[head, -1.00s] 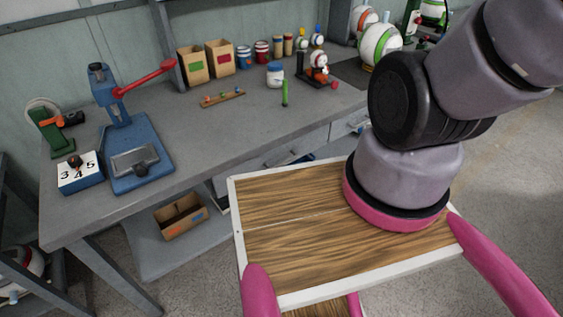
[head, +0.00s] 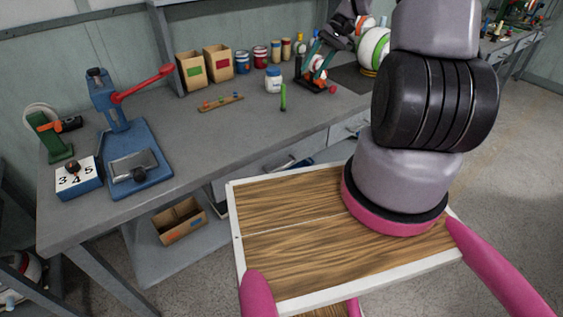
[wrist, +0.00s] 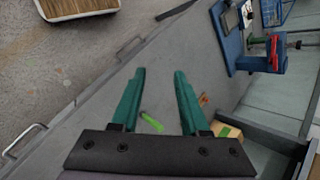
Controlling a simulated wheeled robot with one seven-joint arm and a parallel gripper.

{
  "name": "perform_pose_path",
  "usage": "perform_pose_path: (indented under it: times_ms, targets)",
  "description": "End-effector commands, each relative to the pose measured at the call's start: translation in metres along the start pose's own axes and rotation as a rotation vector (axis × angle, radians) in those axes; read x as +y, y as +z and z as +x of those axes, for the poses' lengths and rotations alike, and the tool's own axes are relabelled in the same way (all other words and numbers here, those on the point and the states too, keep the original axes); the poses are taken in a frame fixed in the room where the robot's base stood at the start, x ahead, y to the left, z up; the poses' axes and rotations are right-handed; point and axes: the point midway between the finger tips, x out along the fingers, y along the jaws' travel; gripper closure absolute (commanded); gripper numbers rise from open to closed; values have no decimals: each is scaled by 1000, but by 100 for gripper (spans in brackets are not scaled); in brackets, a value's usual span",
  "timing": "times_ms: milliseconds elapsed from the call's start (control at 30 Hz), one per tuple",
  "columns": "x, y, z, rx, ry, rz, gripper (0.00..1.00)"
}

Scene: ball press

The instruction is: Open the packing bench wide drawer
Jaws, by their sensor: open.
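The packing bench (head: 215,135) has pale drawer fronts under its top. One drawer front (head: 258,172) with a bar handle shows behind my wooden tray, which partly hides it; another (head: 345,131) is farther right. Both look closed; I cannot tell for certain which is the wide one. The wrist view shows two bar handles along the bench's front edge, a nearer handle (wrist: 24,141) and a farther handle (wrist: 129,47). My gripper (wrist: 159,75) is open and empty above the bench top, apart from both handles. In the head view its green fingers (head: 311,62) are small, near the back right.
A blue press (head: 130,150) with a red lever and a number block (head: 77,178) stand on the left. An open box (head: 180,222) sits on the lower shelf.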

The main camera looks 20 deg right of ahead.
Motion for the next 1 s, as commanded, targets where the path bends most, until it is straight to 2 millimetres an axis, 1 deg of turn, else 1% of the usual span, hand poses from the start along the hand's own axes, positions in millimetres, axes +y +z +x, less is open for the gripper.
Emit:
perform_pose_path:
  times_ms: [33, 100, 167, 300, 367, 433, 500, 600, 700, 800, 900, 1000]
  targets:
    - [16, -11, 16, -32, -36, 15, 55]
    - [34, -23, 37, -68, -90, 26, 55]
    - [49, -33, 56, -97, -137, 33, 55]
    - [86, -49, 102, -150, -257, 54, 55]
    - [101, -54, 123, -168, -312, 65, 55]
    - [119, -58, 149, -185, -376, 77, 55]
    - [134, -60, 174, -197, -443, 90, 55]
    - [153, -61, 207, -206, -526, 105, 55]
    - [167, -59, 233, -206, -592, 118, 55]
    - [176, -57, 252, -205, -640, 128, 55]
    - [180, -56, 262, -201, -665, 132, 55]
    - [178, -55, 268, -201, -673, 132, 55]
